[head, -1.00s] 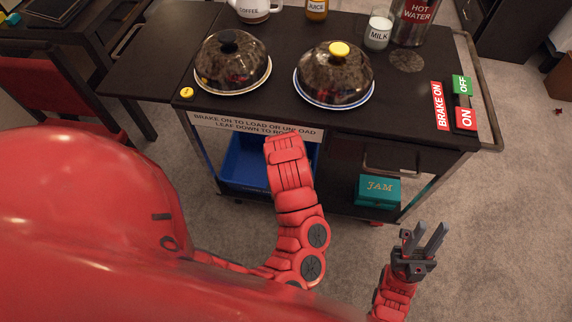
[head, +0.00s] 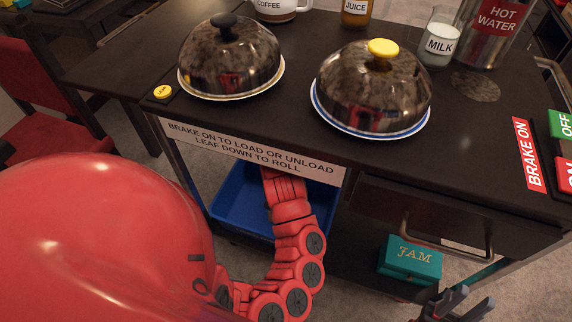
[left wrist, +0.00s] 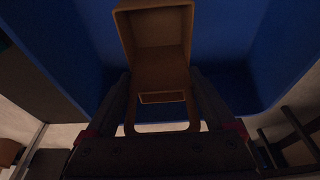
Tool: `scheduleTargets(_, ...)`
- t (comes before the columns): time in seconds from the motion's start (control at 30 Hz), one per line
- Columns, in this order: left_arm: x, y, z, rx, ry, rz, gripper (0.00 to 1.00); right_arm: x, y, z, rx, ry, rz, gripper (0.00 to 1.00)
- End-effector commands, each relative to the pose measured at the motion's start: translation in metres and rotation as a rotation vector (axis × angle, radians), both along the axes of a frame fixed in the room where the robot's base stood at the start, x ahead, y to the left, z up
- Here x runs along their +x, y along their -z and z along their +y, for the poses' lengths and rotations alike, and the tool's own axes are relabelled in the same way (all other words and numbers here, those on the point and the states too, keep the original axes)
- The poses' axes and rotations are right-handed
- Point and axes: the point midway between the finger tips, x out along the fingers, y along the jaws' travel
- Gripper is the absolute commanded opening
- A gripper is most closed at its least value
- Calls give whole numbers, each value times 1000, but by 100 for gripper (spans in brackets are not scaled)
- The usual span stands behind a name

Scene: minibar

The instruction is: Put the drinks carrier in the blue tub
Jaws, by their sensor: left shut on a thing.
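The drinks carrier (left wrist: 158,62) is a tan-brown box with a looped handle; it shows only in the left wrist view. My left gripper (left wrist: 160,100) is shut on its handle. The blue tub (head: 238,200) sits on the cart's lower shelf, and its blue walls (left wrist: 235,45) fill the space behind and beside the carrier. I cannot tell whether the carrier touches the tub floor. In the head view my left arm reaches under the cart top, which hides the left gripper and carrier. My right gripper (head: 466,303) is open and empty at the bottom edge, partly cut off.
The cart top (head: 290,100) overhangs the tub and carries two domed dishes, a milk jug (head: 439,38) and a hot water flask (head: 492,30). A teal jam box (head: 410,260) stands right of the tub. A red chair (head: 45,125) is at the left.

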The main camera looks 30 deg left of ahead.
Motion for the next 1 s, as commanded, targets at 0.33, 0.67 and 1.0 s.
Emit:
scheduleTargets(0.33,-1,45,-1,-4,0,4,6,-3,19,0,-28,0,-20,34)
scheduleTargets(0.67,0,48,0,-1,0,1,6,-4,18,0,-32,0,-25,34)
scheduleTargets(1.0,0,49,0,0,0,0,100,-4,18,0,-33,1,-26,34)
